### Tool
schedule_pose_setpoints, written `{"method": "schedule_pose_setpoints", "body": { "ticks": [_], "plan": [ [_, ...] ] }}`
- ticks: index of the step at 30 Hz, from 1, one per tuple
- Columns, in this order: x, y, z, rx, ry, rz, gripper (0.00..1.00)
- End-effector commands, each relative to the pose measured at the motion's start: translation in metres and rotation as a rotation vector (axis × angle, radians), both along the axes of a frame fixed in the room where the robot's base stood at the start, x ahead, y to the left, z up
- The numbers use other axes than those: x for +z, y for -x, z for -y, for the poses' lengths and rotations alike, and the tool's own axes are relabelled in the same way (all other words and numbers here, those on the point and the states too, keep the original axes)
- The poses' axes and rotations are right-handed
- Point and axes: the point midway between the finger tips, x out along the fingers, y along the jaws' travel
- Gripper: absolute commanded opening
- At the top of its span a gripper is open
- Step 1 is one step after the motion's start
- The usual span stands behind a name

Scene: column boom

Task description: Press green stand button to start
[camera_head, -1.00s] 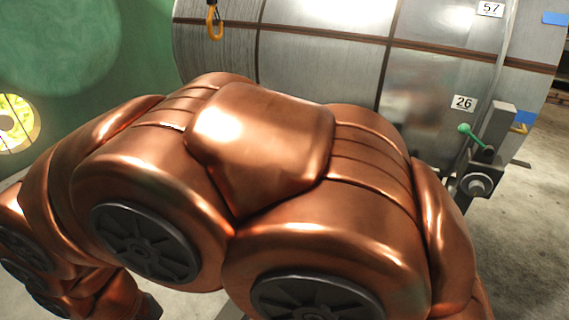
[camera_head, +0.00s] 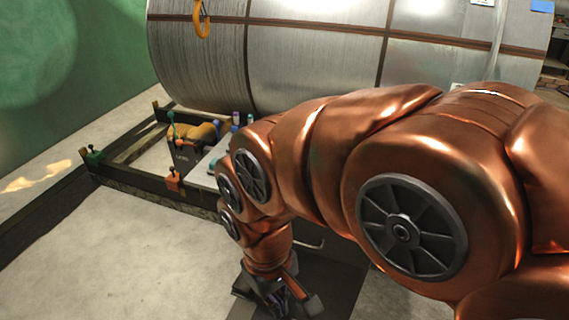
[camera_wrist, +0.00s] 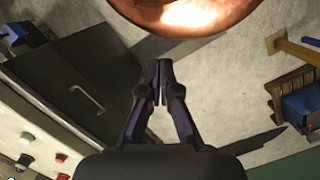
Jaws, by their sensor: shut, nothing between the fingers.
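My gripper (camera_head: 276,303) hangs low over the floor at the lower middle of the head view, partly hidden by its own wrist. In the wrist view my gripper (camera_wrist: 163,66) shows its two dark fingers together at the tips with nothing held. A pale panel (camera_wrist: 14,116) with several small knobs or buttons lies at the lower left of the wrist view, apart from the fingers. One of these is a red button (camera_wrist: 61,158). I cannot pick out a green button on it. The stand (camera_head: 139,181) is a dark low frame under the big drum in the head view.
A large metal drum (camera_head: 310,50) fills the back. A green block (camera_head: 94,156) and an orange block (camera_head: 173,180) sit on the frame's near edge. A dark cabinet (camera_wrist: 68,71) with a handle stands beside the panel. The floor (camera_head: 130,240) at front left is clear.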

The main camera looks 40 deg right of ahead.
Motion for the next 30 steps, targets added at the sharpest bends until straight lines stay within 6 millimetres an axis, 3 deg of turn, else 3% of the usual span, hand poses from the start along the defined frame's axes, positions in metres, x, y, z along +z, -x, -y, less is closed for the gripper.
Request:
{"method": "schedule_pose_setpoints", "body": {
  "ticks": [10,14,20,24,30],
  "plan": [
    [0.000,0.000,0.000,-0.001,-0.001,0.000,0.00],
    [0.003,-0.010,-0.004,-0.023,-0.017,0.005,0.00],
    [0.021,-0.065,-0.017,-0.153,-0.108,0.038,0.00],
    [0.038,-0.118,-0.023,-0.298,-0.205,0.066,0.00],
    [0.059,-0.195,-0.009,-0.541,-0.346,0.091,0.00]
  ]
}}
